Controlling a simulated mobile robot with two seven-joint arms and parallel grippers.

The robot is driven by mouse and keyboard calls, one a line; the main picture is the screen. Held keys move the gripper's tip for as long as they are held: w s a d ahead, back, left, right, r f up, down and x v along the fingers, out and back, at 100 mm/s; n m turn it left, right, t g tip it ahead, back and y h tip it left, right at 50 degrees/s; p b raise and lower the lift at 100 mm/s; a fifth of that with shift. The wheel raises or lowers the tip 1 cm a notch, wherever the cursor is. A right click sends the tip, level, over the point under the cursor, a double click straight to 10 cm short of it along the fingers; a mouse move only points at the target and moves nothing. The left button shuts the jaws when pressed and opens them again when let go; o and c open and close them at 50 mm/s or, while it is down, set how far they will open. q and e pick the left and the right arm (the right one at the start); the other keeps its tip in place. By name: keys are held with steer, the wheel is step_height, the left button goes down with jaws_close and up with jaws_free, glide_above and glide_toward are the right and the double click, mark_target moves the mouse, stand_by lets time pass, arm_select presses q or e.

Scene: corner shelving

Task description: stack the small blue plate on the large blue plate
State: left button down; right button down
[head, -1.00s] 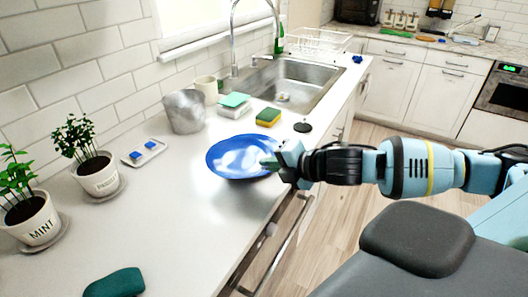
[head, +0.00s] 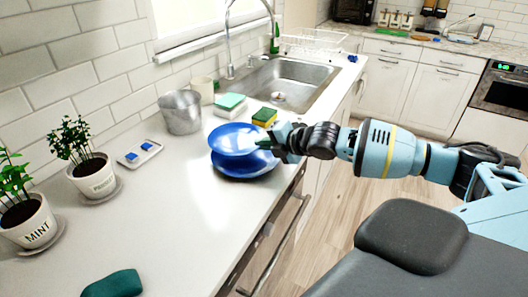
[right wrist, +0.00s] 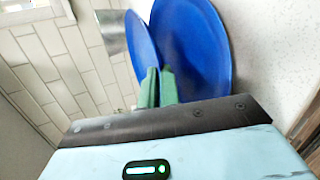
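The small blue plate (head: 232,138) is held above the large blue plate (head: 243,169) on the white counter, with its far-left part covering much of the large plate. My right gripper (head: 275,143) is at the small plate's right edge and is shut on that rim. In the right wrist view, the green fingertips (right wrist: 158,88) pinch the edge of the small plate (right wrist: 142,45), and the large plate (right wrist: 192,45) lies beyond it, with a gap between the two. My left gripper is not in view.
Behind the plates stand a metal pot (head: 181,112), a stacked sponge dish (head: 231,104) and a yellow-green sponge (head: 264,117); the sink (head: 285,82) is farther back. Potted herbs (head: 93,174) and a small tray (head: 139,153) are at left.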

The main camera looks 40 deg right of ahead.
mark_target(264, 162)
step_height(264, 162, down, 3)
steer(key=shift+r, duration=0.2)
steer(key=shift+f, duration=0.1)
steer(key=c, duration=2.1)
jaws_free()
steer(key=shift+f, duration=0.25)
steer(key=shift+o, duration=0.9)
steer(key=shift+r, duration=0.1)
